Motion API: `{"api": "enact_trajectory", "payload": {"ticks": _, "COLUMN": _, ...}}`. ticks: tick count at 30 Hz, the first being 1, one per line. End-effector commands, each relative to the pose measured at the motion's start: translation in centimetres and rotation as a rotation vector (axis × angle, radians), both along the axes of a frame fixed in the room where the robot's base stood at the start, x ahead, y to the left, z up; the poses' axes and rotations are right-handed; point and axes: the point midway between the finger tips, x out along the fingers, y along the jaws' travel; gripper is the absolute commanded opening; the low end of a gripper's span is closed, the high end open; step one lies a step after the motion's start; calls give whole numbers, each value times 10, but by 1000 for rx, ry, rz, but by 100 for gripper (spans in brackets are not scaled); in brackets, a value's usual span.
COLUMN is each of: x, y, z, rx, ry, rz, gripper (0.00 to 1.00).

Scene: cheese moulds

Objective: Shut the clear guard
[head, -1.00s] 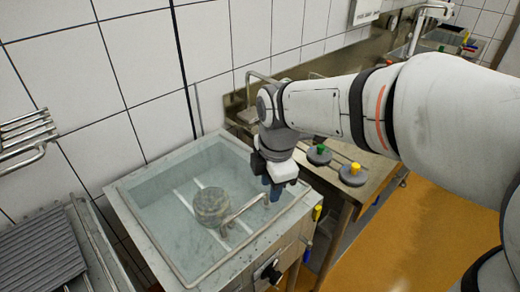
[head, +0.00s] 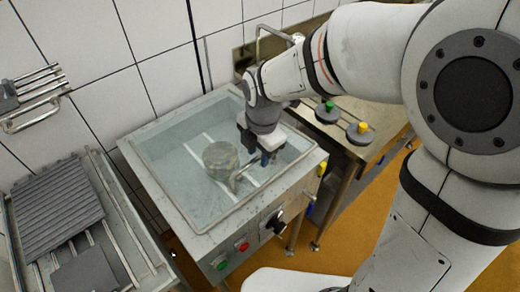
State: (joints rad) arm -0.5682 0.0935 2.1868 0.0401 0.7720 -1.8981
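The clear guard (head: 175,185) shows as a see-through surface with a pale rim over the square basin of the steel machine (head: 190,222). How far it stands open is hard to tell. A grey bar handle (head: 240,174) shows in front of a round grey mould (head: 220,158) seen in the basin. My gripper (head: 262,158) points down over the right part of the basin, its dark fingertips at the handle's right end. I cannot tell whether they touch or grip it.
A rack with grey ribbed mats (head: 60,208) stands at left. Buttons and a dark knob (head: 271,222) are on the machine's front. A tiled wall is behind; orange floor lies at right.

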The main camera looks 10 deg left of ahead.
Motion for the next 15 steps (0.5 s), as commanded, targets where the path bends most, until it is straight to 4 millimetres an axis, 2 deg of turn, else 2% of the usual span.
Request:
{"api": "enact_trajectory", "payload": {"ticks": 5, "x": 0, "y": 0, "z": 0, "rx": 0, "ry": 0, "rz": -1, "gripper": 34}}
{"api": "enact_trajectory", "payload": {"ticks": 15, "x": 0, "y": -1, "z": 0, "rx": 0, "ry": -1, "rz": -2, "gripper": 6}}
